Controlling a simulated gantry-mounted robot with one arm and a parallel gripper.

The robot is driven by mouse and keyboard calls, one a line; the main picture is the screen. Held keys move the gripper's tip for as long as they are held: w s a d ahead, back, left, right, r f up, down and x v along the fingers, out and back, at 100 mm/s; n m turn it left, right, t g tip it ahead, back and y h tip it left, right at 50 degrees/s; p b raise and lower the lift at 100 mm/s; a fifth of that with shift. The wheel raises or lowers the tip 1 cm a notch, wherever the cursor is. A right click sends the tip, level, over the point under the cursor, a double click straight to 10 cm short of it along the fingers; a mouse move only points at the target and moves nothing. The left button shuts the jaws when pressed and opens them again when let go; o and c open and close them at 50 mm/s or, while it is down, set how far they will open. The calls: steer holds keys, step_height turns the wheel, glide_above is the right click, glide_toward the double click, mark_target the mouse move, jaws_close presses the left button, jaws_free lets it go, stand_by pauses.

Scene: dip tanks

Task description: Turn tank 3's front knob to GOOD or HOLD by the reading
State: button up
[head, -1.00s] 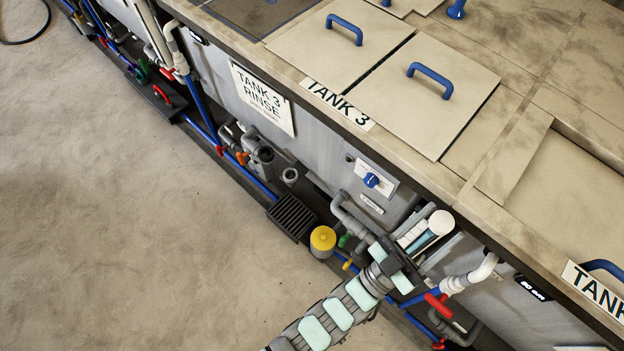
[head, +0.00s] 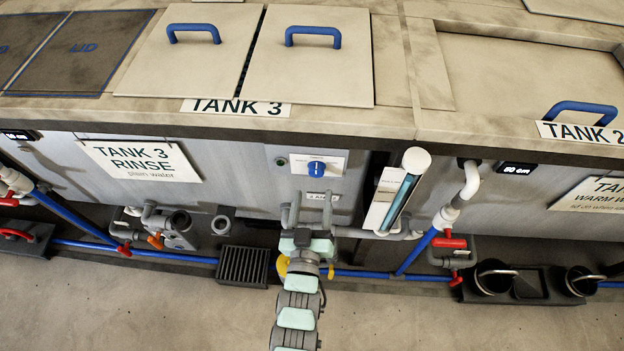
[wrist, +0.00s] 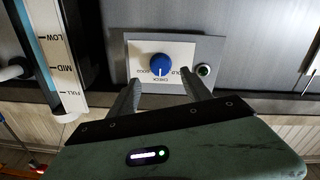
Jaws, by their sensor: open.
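Tank 3's front knob (head: 317,168) is a round blue knob with a white mark on a pale plate (head: 335,160). In the wrist view, which is upside down, the knob (wrist: 160,65) has its mark toward CHECK; GOOD is on the left and HOLD on the right. My gripper (head: 309,206) is open and empty, just below the knob in the head view. In the wrist view the gripper's fingers (wrist: 161,82) straddle the line to the knob, apart from it. The level gauge (wrist: 62,60) reads LOW, MID, FULL; its blue column (head: 402,200) extends near the FULL end, exact level unclear.
A small round dark fitting (wrist: 204,70) sits beside the knob plate. A white-capped gauge tube (head: 416,159) stands out to the right of the knob. Pipes, a red-handled valve (head: 449,243) and a floor grate (head: 243,265) lie below. The tank top overhangs the front.

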mark_target(316, 174)
steer(key=shift+w+d+b, duration=0.15)
steer(key=shift+w+b, duration=0.05)
steer(key=shift+w, duration=1.4)
steer(key=shift+w+d+b, duration=0.1)
steer(key=shift+w+b, duration=0.05)
steer(key=shift+w, duration=1.4)
jaws_close()
